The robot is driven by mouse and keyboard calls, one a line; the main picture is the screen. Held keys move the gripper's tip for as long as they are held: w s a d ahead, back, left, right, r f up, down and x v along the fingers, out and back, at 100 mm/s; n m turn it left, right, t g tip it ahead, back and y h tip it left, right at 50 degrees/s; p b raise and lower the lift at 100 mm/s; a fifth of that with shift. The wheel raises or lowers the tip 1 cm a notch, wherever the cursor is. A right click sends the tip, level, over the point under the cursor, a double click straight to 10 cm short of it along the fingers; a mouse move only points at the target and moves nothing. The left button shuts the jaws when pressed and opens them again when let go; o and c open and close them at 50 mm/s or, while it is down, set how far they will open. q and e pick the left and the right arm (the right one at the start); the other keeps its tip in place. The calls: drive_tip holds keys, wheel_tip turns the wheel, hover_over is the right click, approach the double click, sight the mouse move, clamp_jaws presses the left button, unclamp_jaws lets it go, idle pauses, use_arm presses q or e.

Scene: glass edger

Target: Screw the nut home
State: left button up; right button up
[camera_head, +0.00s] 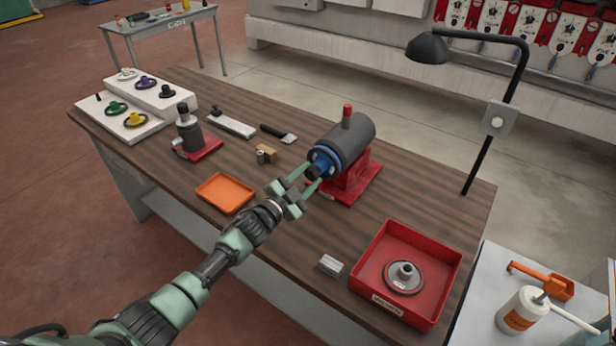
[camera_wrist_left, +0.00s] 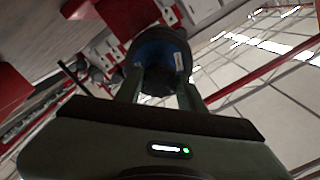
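The grey cylindrical machine (camera_head: 345,142) stands on a red base on the table, with a blue flange (camera_head: 324,161) on its near end. The dark nut (camera_head: 314,172) sits at the front of this blue end, and it also shows in the left wrist view (camera_wrist_left: 158,82). My left gripper (camera_head: 304,178) reaches it from the front, with one finger on each side. In the left wrist view the fingers (camera_wrist_left: 158,92) appear to touch the nut's sides. The nut's thread is hidden. My right gripper is not in view.
A red tray (camera_head: 448,268) with a wheel disc (camera_head: 404,277) in it stands at the right. A small grey block (camera_head: 331,265) and an orange tray (camera_head: 225,193) lie near the front edge. A black lamp (camera_head: 427,48) overhangs the back right. Bare tabletop lies between them.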

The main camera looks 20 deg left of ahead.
use_arm(q)
clamp_jaws()
drive_tip(key=shift+f+m, duration=0.1)
drive_tip(key=shift+m, duration=0.3)
drive_tip(key=m+b, duration=0.5)
drive_tip(key=m, duration=0.5)
drive_tip(key=shift+f+m+b, duration=0.15)
drive_tip(key=shift+m+b, duration=0.2)
drive_tip(key=shift+m, duration=0.05)
drive_tip(key=shift+o, duration=2)
unclamp_jaws()
drive_tip(key=shift+r+m, duration=0.25)
drive_tip(key=shift+m, duration=0.75)
drive_tip(key=o, duration=0.4)
drive_tip(key=shift+w, duration=0.1)
drive_tip(key=shift+o, duration=0.2)
